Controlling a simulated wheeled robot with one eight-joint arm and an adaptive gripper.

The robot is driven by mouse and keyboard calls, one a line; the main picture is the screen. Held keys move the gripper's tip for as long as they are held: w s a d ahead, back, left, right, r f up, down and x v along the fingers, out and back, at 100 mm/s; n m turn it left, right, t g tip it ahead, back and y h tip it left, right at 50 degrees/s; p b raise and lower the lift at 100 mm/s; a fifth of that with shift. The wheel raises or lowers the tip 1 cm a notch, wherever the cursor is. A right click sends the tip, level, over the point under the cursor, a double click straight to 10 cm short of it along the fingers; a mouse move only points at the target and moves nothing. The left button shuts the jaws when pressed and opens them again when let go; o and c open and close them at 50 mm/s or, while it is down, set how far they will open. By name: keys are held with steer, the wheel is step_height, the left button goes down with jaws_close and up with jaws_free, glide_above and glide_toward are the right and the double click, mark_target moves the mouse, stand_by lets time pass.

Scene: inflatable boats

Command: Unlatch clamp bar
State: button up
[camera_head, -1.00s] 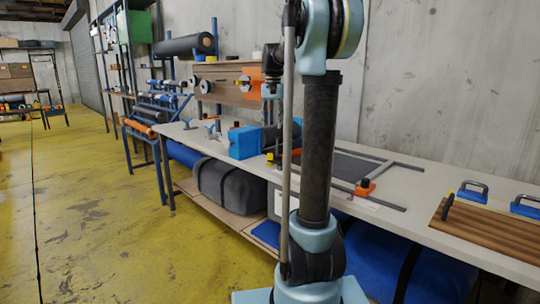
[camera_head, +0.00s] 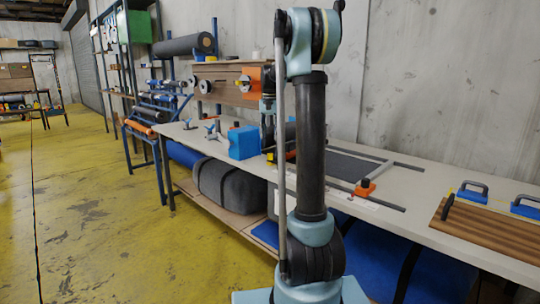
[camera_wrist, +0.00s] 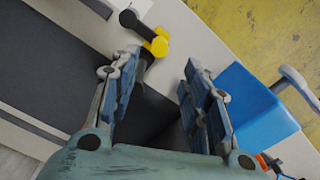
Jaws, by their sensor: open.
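On the bench, a grey bar (camera_head: 374,173) lies across the edge of a dark flat sheet (camera_head: 350,165). An orange block with a black knob (camera_head: 365,187) sits at its near end. This may be the clamp bar, but I cannot tell for sure. In the wrist view, my gripper (camera_wrist: 162,72) is open, its two fingers wide apart with nothing held between them. A black and yellow handle-like part (camera_wrist: 150,38) lies just beyond the left finger. In the head view my arm mostly hides the gripper, above the bench near the blue box.
A blue box (camera_head: 243,142) stands on the bench (camera_head: 420,205); it also shows right of the fingers in the wrist view (camera_wrist: 248,105). Yellow floor (camera_head: 90,220) is open at left.

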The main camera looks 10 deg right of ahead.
step_height(320, 180, down, 9)
steer(key=shift+f, duration=0.15)
steer(key=shift+c, duration=0.6)
jaws_close()
